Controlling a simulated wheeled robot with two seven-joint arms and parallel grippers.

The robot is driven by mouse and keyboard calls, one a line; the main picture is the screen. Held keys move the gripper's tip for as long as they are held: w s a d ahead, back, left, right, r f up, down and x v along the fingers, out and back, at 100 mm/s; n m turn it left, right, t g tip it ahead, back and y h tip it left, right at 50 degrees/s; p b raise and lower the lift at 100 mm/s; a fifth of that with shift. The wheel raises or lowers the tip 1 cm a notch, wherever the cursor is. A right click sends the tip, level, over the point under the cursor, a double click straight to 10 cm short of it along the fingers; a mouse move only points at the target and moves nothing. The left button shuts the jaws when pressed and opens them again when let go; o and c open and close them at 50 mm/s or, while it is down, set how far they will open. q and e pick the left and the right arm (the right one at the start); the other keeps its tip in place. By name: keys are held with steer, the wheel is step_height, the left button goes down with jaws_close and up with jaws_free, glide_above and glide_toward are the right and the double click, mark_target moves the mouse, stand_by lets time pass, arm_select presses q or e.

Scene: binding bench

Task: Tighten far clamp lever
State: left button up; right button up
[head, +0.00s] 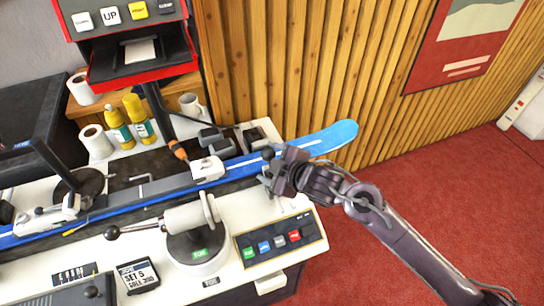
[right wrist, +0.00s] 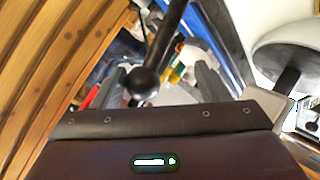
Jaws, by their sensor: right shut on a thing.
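A blue ski (head: 335,138) lies along the bench, its tip sticking out to the right. The far clamp lever is a dark rod with a black ball knob (head: 268,153), at the ski's right part. My right gripper (head: 272,177) is at this lever, just below the knob in the head view, and is shut on it. In the right wrist view the black knob and rod (right wrist: 143,82) stand between my grey fingers. The gripper hides the lower part of the lever and much of the far clamp. My left gripper is not in view.
A white pedestal device (head: 190,222) with a ball-ended handle (head: 113,232) stands in front of the ski. A button panel (head: 280,243) is at the bench's right front. Glue bottles (head: 120,128), white rolls (head: 97,142) and a screwdriver (head: 179,151) are behind. A slatted wall (head: 300,70) rises behind.

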steer(key=shift+s+f, duration=0.35)
steer(key=shift+f, duration=0.15)
steer(key=r+b+v, duration=0.1)
steer(key=v, duration=0.7)
steer(key=shift+w, duration=0.4)
